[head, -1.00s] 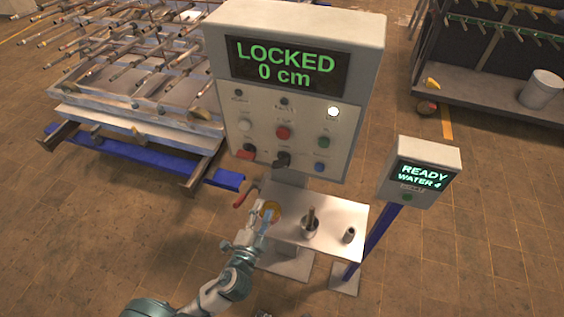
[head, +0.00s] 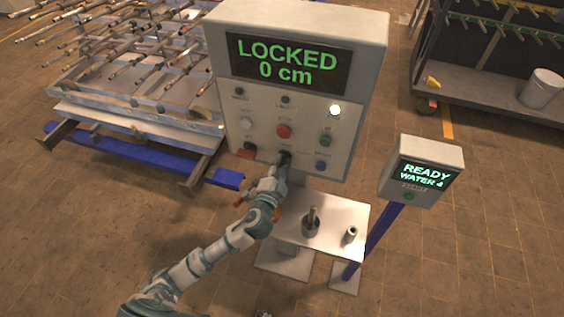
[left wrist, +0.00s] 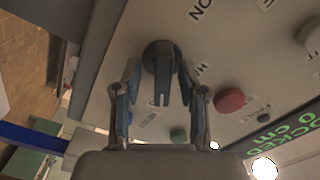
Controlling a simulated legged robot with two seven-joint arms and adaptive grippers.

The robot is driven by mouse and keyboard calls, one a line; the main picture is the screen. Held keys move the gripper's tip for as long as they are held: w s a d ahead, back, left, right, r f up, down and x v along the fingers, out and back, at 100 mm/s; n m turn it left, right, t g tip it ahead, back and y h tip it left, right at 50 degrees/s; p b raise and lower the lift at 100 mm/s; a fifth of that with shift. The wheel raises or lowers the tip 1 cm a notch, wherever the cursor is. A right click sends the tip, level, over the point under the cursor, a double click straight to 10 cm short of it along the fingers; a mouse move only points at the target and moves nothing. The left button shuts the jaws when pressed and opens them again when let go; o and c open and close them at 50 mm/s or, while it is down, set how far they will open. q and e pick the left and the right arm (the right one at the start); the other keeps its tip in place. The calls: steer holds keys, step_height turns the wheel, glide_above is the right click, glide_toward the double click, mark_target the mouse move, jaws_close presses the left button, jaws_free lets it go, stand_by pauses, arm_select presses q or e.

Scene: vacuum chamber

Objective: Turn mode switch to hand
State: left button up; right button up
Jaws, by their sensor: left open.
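The mode switch appears to be the black rotary knob (head: 285,157) low in the middle of the control panel (head: 225,90). In the left wrist view the knob (left wrist: 158,58) is round with a bar-shaped grip pointing down the picture. My left gripper (head: 281,172) is at the knob, hiding part of it in the head view. In the left wrist view the open fingers (left wrist: 158,82) stand on either side of the knob's grip, with visible gaps. The label print around the knob is too partial to read fully. My right gripper is out of view.
Close by on the panel are a red button (head: 283,131), a green button (head: 325,140), a blue button (head: 321,165) and a red-and-black control (head: 246,151). The display (head: 288,62) reads LOCKED 0 cm. A metal shelf (head: 340,216) with small cylinders juts out below.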

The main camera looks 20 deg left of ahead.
arm_select(q)
steer(key=shift+w+a, duration=0.15)
steer(key=shift+w, duration=0.3)
steer(key=shift+c, duration=0.3)
jaws_close()
